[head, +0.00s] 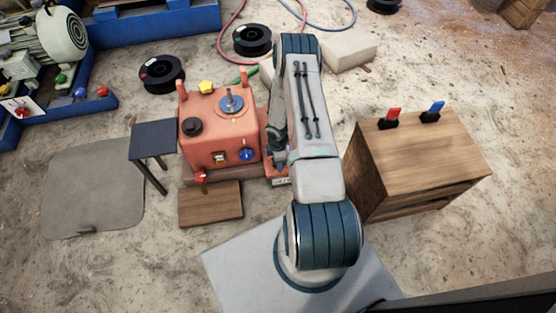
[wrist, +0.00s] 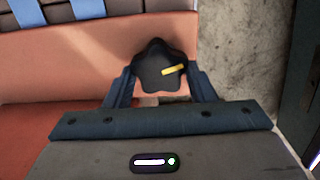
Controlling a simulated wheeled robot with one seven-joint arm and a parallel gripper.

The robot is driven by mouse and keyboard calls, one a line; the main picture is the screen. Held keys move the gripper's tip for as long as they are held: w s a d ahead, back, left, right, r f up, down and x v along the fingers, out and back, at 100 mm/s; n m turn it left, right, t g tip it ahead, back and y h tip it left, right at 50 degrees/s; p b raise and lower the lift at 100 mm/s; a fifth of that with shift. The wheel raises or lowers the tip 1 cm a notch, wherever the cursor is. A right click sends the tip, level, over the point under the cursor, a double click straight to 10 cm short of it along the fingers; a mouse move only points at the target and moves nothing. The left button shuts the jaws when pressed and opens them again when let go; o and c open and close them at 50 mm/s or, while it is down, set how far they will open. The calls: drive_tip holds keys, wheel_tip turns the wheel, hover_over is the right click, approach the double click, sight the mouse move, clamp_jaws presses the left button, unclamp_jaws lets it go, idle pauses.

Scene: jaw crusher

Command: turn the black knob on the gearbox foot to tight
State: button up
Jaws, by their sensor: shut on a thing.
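The black knob (wrist: 152,62) is lobed, with a yellow mark pointing right in the picture. It shows in the wrist view at the edge of the orange gearbox foot. My gripper (wrist: 162,76) has one finger on either side of the knob and is shut on it. In the head view the orange gearbox (head: 205,152) stands left of my arm. My arm reaches down along its right side and hides the knob and my fingers there.
A round black cap (head: 191,126), a blue knob (head: 246,154) and a red-handled valve (head: 201,177) are on the gearbox. A small dark table (head: 153,139) stands to its left. A wooden cabinet (head: 425,155) stands right of my arm. A wooden board (head: 211,204) lies in front.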

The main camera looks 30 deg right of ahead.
drive_tip(key=m+b, duration=0.1)
drive_tip(key=m, duration=0.3)
drive_tip(key=shift+w+d+m, duration=0.1)
drive_tip(key=shift+m, duration=0.2)
drive_tip(key=m, duration=0.4)
drive_tip(key=shift+m+b, duration=0.35)
drive_tip(key=shift+m, duration=0.05)
drive_tip(key=o, duration=1)
drive_tip(key=shift+r, duration=0.1)
wheel_tip(320, 180, up, 14)
drive_tip(key=p, duration=0.4)
drive_tip(key=shift+f+p, duration=0.2)
drive_tip(key=shift+p, duration=0.1)
